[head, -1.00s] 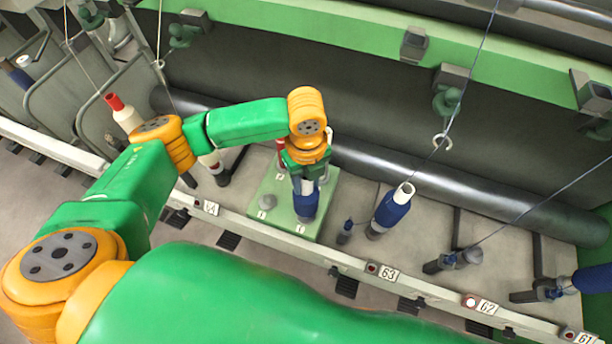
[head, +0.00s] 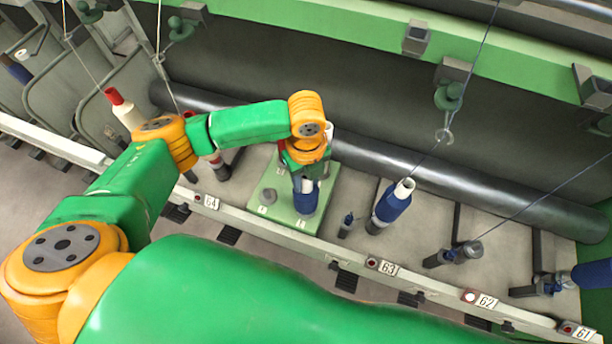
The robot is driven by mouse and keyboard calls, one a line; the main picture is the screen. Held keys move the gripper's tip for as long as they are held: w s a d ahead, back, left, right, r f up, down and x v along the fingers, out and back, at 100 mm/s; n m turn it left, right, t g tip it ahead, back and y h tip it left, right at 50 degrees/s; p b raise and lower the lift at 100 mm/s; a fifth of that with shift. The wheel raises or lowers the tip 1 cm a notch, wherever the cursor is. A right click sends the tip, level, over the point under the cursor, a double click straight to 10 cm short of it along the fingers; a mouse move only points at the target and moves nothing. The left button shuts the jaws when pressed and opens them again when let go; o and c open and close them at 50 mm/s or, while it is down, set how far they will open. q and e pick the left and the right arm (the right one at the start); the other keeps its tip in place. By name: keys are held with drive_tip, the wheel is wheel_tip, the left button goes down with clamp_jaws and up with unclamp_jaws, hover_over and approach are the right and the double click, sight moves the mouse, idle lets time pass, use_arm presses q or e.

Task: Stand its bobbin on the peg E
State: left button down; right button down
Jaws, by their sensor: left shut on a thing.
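My left gripper (head: 306,177) points down over a green board (head: 262,216) and is shut on a bobbin with blue yarn (head: 306,202) and a pale tube top. The bobbin is nearly upright over the board's front right part. Its foot hides whatever is under it, so I cannot tell whether it sits on a peg. A short grey peg (head: 269,195) stands bare at the board's front left. The board's small labels are too small to read surely. A red piece shows behind my gripper, mostly hidden. My right gripper is not in view.
A blue bobbin (head: 391,204) stands tilted at position 63, just right of the board. A red-topped white bobbin (head: 122,108) is at left. A pale rail (head: 330,252) runs in front; a dark roller (head: 440,178) lies behind.

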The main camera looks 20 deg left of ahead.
use_arm(q)
drive_tip(key=shift+c, duration=2.2)
unclamp_jaws()
wheel_tip(320, 180, up, 7)
drive_tip(key=shift+r, duration=0.1)
